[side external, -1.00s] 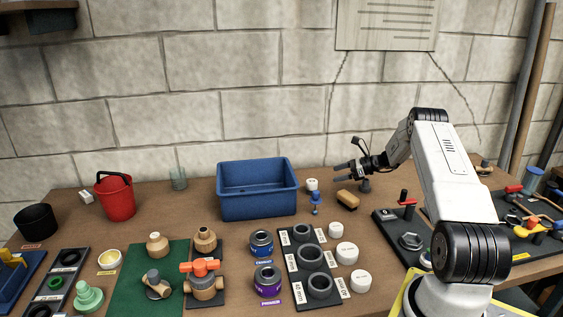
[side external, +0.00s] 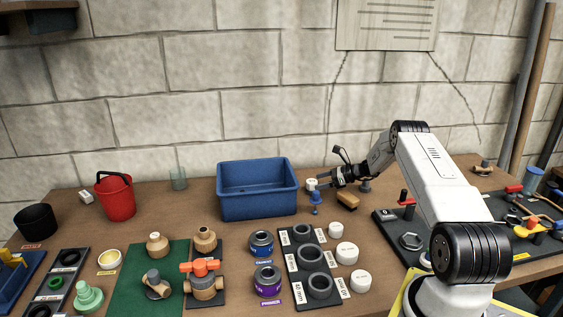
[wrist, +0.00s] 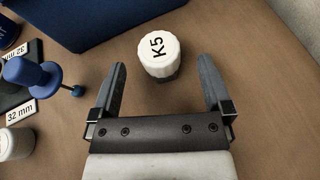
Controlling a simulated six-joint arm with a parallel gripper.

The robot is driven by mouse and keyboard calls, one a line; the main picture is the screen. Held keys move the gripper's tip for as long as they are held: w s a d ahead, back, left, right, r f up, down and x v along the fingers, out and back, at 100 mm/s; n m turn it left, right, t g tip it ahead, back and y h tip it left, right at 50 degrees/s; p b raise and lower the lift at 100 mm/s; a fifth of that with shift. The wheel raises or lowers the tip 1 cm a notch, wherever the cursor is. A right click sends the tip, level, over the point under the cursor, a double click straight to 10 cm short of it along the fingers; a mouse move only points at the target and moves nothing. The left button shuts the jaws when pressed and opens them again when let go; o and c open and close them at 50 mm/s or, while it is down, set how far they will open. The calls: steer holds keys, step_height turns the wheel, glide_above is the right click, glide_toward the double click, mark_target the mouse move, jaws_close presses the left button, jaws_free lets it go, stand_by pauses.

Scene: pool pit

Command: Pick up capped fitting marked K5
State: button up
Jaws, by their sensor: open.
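The capped fitting marked K5 (wrist: 160,54) stands on the brown table in the wrist view, its white ribbed cap showing the black K5 mark and a grey part below it. It lies just past my gripper (wrist: 162,80), roughly centred between the two open fingers and not visibly touching either. In the side view, the fitting (side external: 311,184) stands right of the blue bin, with my gripper (side external: 322,180) reaching toward it from the right, low over the table. The fitting's lower part is mostly hidden there.
The blue bin (side external: 258,211) stands close to the left of the fitting. A blue plunger-like item (wrist: 30,75) is at the left of the wrist view. A rack with grey rings (side external: 292,262) is nearer the camera.

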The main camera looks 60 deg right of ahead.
mark_target(308, 183)
steer(key=shift+w+a+f, duration=0.1)
steer(key=shift+w, duration=0.1)
steer(key=shift+x, duration=2.55)
jaws_close()
